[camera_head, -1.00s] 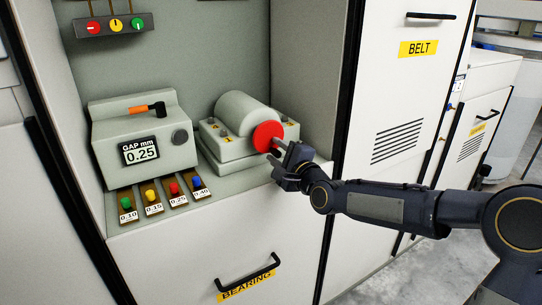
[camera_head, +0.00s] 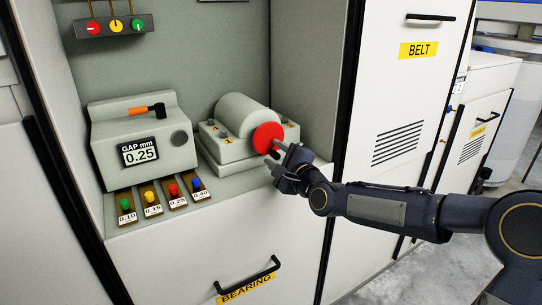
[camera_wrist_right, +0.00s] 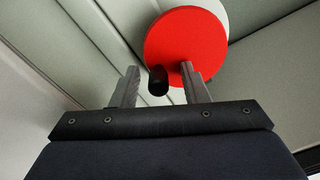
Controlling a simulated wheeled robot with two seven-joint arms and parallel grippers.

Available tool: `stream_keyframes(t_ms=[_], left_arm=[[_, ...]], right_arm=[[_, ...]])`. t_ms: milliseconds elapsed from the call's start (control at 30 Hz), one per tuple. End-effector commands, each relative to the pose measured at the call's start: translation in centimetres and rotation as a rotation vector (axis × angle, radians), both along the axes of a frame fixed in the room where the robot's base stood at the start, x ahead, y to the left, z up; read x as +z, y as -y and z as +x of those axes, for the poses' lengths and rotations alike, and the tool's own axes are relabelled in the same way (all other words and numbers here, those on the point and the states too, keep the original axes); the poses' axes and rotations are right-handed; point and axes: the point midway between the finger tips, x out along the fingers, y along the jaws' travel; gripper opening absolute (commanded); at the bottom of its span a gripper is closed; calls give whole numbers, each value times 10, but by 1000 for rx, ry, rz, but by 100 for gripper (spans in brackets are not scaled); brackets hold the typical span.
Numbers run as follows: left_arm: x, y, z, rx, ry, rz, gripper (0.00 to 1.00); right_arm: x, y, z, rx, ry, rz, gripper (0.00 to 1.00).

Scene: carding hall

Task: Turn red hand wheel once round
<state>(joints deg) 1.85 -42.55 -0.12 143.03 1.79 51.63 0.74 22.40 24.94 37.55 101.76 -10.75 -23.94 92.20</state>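The red hand wheel (camera_head: 267,137) is a flat red disc on the end of a pale grey rounded housing (camera_head: 243,112) inside the cabinet recess. It also shows in the right wrist view (camera_wrist_right: 186,40). A short black handle (camera_wrist_right: 158,80) stands out from the wheel near its lower edge. My right gripper (camera_head: 273,153) is at the lower right of the wheel. In the right wrist view its two fingers (camera_wrist_right: 159,82) are apart, one on each side of the handle, with gaps visible between. The fingers appear clear of the handle. My left gripper is not in view.
A gap gauge box (camera_head: 143,140) reading 0.25 stands left of the wheel unit. Several coloured pegs with labels (camera_head: 160,198) lie before it. A BEARING drawer handle (camera_head: 247,282) is below. The BELT cabinet door (camera_head: 420,90) is at the right.

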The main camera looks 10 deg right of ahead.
Motion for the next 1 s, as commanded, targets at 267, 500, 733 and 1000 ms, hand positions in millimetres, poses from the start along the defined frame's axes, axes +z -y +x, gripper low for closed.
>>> stream_keyframes(t_ms=[267, 500, 733, 1000], left_arm=[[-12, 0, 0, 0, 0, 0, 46], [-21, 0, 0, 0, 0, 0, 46], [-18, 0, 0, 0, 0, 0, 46], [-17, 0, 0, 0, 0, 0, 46]], right_arm=[[0, 8, -12, -6, 6, 3, 44], [0, 16, -36, -6, 6, 1, 44], [3, 23, -57, -6, 4, -1, 44], [1, 25, -66, -2, 4, 2, 44]])
